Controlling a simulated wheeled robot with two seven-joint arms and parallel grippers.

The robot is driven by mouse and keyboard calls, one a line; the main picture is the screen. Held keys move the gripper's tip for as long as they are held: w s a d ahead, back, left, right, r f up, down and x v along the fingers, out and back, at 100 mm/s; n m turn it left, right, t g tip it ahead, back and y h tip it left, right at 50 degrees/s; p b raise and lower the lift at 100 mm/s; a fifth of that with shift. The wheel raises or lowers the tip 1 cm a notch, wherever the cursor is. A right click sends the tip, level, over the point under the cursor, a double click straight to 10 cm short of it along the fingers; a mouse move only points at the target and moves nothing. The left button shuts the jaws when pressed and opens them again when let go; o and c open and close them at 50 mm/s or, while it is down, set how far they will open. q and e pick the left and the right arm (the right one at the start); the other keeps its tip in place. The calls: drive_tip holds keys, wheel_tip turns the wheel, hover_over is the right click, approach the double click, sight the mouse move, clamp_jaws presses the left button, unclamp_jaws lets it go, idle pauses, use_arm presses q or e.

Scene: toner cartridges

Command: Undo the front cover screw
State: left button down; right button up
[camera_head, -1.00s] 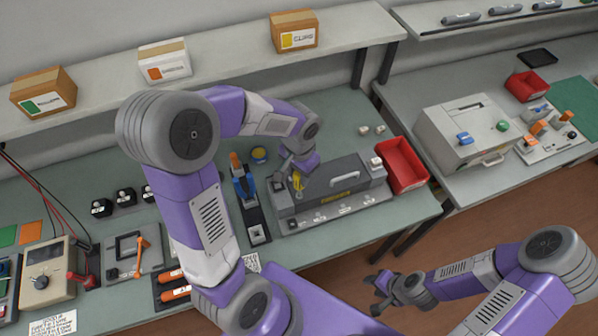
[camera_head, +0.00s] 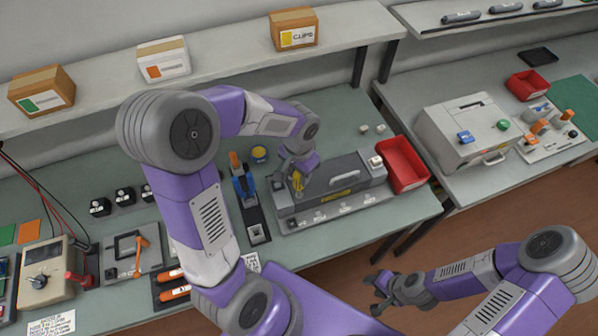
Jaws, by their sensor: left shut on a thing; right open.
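A dark grey cartridge-like unit (camera_head: 351,183) with a light handle on top sits in a light grey fixture (camera_head: 353,207) on the green bench. My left gripper (camera_head: 297,184) is at the unit's left end, pointing down, and is shut on a small yellow thing (camera_head: 298,181), which looks like a screw knob. The gripper covers much of it, so its exact seating cannot be told. My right gripper (camera_head: 379,290) is open and empty, over the floor in front of the bench.
A red bin (camera_head: 404,165) stands right of the unit. A blue toggle clamp with an orange tip (camera_head: 241,183) stands left of it, with a yellow button (camera_head: 259,154) behind. A grey machine (camera_head: 466,138) is on the right bench.

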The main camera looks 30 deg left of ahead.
use_arm(q)
drive_tip(key=shift+f, duration=0.1)
drive_tip(key=shift+n+b, duration=0.5)
drive_tip(key=shift+n, duration=0.3)
drive_tip(key=n+b, duration=0.1)
drive_tip(key=n, duration=0.3)
drive_tip(key=shift+n, duration=0.7)
drive_tip(key=n+b, duration=0.1)
drive_tip(key=n, duration=0.1)
drive_tip(key=shift+n, duration=0.3)
drive_tip(key=n, duration=0.3)
drive_tip(key=shift+n, duration=0.7)
